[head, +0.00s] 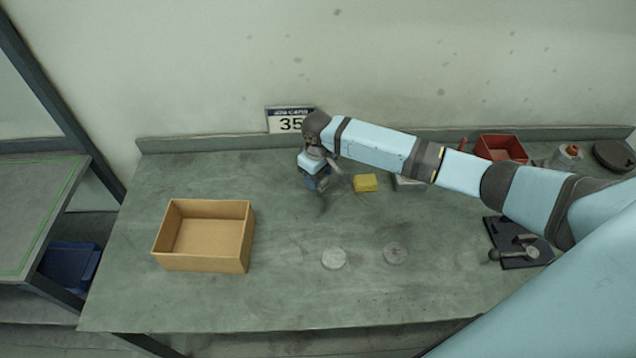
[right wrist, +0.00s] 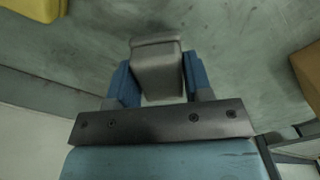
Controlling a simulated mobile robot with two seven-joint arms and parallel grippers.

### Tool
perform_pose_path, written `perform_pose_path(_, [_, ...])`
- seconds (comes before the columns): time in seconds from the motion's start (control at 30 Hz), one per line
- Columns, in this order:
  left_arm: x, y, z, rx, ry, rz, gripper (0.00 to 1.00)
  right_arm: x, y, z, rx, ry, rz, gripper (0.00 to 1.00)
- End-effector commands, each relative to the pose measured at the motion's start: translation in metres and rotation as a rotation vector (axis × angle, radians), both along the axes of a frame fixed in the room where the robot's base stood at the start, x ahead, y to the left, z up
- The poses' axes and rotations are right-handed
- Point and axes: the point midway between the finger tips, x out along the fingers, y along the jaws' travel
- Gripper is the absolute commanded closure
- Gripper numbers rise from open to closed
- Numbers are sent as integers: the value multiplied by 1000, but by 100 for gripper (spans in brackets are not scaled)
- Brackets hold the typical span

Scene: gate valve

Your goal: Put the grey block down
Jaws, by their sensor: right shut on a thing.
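The grey block (right wrist: 158,68) sits between the two blue fingers of my right gripper (right wrist: 156,88) in the right wrist view. The gripper is shut on it. In the head view my right gripper (head: 316,182) points down over the back middle of the green worktop (head: 290,290). The block is mostly hidden there by the gripper and wrist. I cannot tell whether it touches the worktop. My left gripper is not in view.
A yellow block (head: 366,183) lies just right of the gripper. An open cardboard box (head: 213,268) stands at the left. Two round discs (head: 334,259) (head: 396,253) lie in front. A red bin (head: 502,148) and a black plate with a valve part (head: 527,262) are right.

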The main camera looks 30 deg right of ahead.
Motion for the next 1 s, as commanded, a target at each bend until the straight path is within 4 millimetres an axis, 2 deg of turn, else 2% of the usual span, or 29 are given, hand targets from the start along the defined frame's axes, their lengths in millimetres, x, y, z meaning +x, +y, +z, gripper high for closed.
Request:
perform_pose_path(0.23, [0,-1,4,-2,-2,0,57,0,0,-34,-1,3,-1,73])
perform_pose_path(0.6, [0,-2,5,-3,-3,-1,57,0,0,-38,1,1,0,73])
perform_pose_path(0.63, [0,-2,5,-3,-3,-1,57,0,0,-39,0,1,0,49])
perform_pose_path(0.7, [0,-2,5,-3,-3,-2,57,0,0,-38,0,1,0,33])
perform_pose_path(0.73, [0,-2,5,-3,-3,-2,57,0,0,-38,0,1,0,28])
perform_pose_path(1.0, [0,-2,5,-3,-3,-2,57,0,0,-37,0,1,0,28])
